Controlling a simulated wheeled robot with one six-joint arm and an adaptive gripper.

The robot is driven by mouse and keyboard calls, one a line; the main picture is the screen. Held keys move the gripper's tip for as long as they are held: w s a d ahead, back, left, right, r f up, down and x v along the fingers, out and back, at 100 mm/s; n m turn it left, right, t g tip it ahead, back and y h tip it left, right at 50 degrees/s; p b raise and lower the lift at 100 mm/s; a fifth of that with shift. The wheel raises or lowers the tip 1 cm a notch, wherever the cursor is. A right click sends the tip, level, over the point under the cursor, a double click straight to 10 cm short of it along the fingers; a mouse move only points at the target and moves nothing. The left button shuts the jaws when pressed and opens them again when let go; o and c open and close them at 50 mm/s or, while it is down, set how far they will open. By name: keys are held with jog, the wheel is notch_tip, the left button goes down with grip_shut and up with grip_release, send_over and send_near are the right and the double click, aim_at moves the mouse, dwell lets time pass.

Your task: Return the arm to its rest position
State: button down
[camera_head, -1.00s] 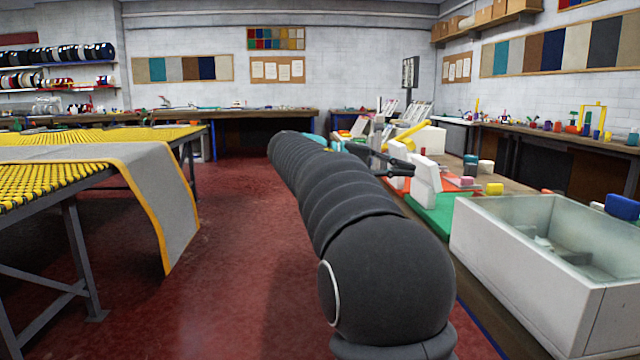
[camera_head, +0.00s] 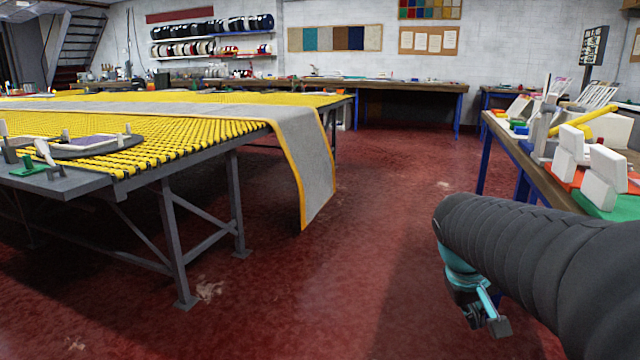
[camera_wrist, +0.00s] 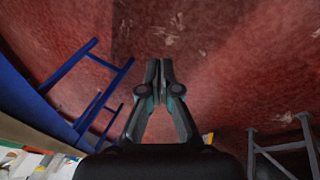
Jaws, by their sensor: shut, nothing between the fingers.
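My arm reaches in from the right in the head view, sleeved in dark grey. My gripper (camera_head: 490,316) hangs below the arm's far end, over open floor to the left of the right-hand workbench. In the wrist view my gripper (camera_wrist: 160,70) points over the red floor. Its two fingers are together at the tips, with nothing between them.
The workbench (camera_head: 540,165) with white blocks and a yellow tube stands at right; its blue legs (camera_wrist: 90,85) show beside my gripper. A yellow-slatted table (camera_head: 160,150) with a grey rug (camera_head: 302,150) hanging over its edge stands left. Red floor (camera_head: 370,230) between is clear.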

jog(key=s+a+f+t+y, duration=0.2)
jog(key=s+a+t+y, duration=0.1)
jog(key=s+a, duration=0.8)
jog(key=shift+s+f+m+y, duration=0.3)
jog(key=shift+s+y, duration=0.2)
jog(key=shift+s, duration=1.1)
